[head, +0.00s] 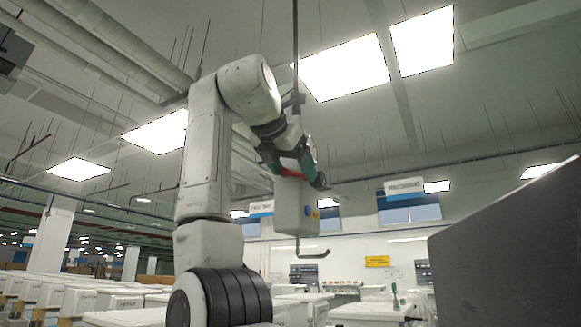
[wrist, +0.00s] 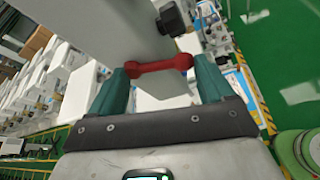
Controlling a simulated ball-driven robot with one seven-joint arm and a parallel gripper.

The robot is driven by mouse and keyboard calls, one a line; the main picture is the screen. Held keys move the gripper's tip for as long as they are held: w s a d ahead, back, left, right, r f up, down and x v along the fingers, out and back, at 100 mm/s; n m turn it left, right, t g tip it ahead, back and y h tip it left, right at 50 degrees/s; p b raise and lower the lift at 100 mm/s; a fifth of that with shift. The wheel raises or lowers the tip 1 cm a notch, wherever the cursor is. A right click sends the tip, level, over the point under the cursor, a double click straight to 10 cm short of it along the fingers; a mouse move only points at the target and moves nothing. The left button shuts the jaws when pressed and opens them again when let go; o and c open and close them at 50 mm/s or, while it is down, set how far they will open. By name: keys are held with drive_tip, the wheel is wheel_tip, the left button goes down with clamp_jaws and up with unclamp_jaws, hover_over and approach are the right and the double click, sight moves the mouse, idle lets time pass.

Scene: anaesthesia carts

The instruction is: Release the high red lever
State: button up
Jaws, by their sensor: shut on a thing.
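The red lever (wrist: 158,66) is a short bar with thicker ends, set against a light grey box (wrist: 125,35) in the wrist view. My gripper (wrist: 160,74) has its two green fingers at the two ends of the bar, shut on it. In the head view my gripper (head: 289,171) is raised high at the box's upper part. The lever's mount is partly hidden.
A dark pole (head: 296,50) runs up from near the box to the ceiling. Many white carts (head: 120,300) stand in rows below. A large grey panel (head: 510,250) fills the right side of the head view. Green floor (wrist: 285,50) is open at the right in the wrist view.

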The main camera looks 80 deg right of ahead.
drive_tip(key=shift+f, duration=0.15)
drive_tip(key=o, duration=1.4)
drive_tip(key=v, duration=1)
drive_tip(key=shift+a+r+p, duration=0.25)
drive_tip(key=shift+a+p, duration=0.05)
drive_tip(key=shift+a, duration=0.05)
